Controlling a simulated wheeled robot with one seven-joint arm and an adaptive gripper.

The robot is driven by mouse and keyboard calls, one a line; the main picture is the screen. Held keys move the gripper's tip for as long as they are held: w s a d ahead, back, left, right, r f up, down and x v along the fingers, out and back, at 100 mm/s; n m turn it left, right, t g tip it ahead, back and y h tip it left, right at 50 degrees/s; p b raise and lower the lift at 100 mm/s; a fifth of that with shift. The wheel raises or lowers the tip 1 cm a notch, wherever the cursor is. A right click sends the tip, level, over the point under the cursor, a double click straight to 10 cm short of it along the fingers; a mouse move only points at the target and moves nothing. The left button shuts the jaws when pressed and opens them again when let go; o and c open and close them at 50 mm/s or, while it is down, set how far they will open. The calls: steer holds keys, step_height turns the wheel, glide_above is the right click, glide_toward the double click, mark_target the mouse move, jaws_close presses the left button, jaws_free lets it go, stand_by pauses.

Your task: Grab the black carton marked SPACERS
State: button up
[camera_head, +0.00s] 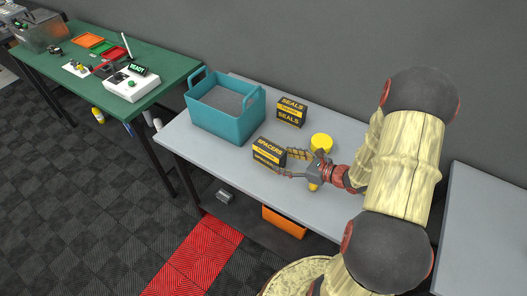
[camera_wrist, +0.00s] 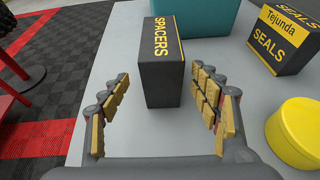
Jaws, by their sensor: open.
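The black carton marked SPACERS (camera_head: 268,154) stands upright on the grey table, with yellow lettering and a yellow band. In the wrist view the SPACERS carton (camera_wrist: 161,66) stands ahead, between the lines of my two fingers. My gripper (camera_head: 289,164) is open and comes at the carton from the right in the head view. In the wrist view my gripper (camera_wrist: 160,98) has one finger on each side, with the carton's near end about level with the fingertips. I cannot tell whether either finger touches it.
A black SEALS carton (camera_head: 291,112) stands behind, and a yellow round container (camera_head: 321,142) is close to my gripper. A teal bin (camera_head: 226,122) stands left on the grey table (camera_head: 188,147). A green table (camera_head: 70,72) with a READY device (camera_head: 131,84) is further left.

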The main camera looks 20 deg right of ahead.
mark_target(269, 156)
steer(key=shift+b+x, duration=0.3)
steer(key=shift+x, duration=1.25)
steer(key=b+x, duration=0.1)
steer(key=x, duration=0.4)
steer(key=shift+w, duration=0.2)
steer(key=shift+c, duration=1)
steer(key=c, duration=1.4)
